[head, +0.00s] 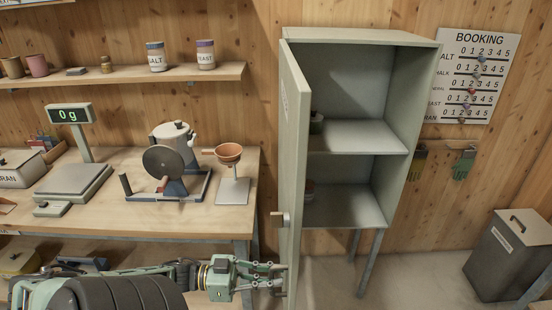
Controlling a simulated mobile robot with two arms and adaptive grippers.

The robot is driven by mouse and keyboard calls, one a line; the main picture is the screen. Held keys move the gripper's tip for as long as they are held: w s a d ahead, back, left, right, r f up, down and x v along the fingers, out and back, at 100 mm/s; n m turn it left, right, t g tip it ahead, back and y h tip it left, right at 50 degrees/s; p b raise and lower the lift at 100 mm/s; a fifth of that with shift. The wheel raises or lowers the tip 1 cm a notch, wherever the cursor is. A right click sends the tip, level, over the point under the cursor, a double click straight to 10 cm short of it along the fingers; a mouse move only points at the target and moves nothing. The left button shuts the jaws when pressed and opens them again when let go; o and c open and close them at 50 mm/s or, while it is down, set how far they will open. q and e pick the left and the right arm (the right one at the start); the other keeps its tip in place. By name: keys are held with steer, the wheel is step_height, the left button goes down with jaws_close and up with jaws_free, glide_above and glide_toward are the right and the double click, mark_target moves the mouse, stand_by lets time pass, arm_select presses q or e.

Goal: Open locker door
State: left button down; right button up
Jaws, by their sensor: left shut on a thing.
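The grey-green locker (407,130) stands on legs against the wooden wall in the head view. Its door (294,150) stands wide open, seen nearly edge-on at the left side, with a small handle (279,218) on its outer face. My left gripper (282,278) is at the lower part of the door, shut on the door's edge. Inside are two compartments split by a shelf (355,137). A dark item (317,122) sits partly hidden behind the door on the shelf. Another item below is mostly hidden. My right gripper is not in view.
A workbench (110,225) on the left holds a scale (75,178), a grinder-like device (172,165) and a copper funnel on a stand (229,155). A grey bin (508,255) stands at the right. The floor between locker and bin looks clear.

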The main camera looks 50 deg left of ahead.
arm_select(q)
steer(key=shift+f, duration=0.15)
steer(key=c, duration=1.8)
jaws_free()
steer(key=v, duration=1.2)
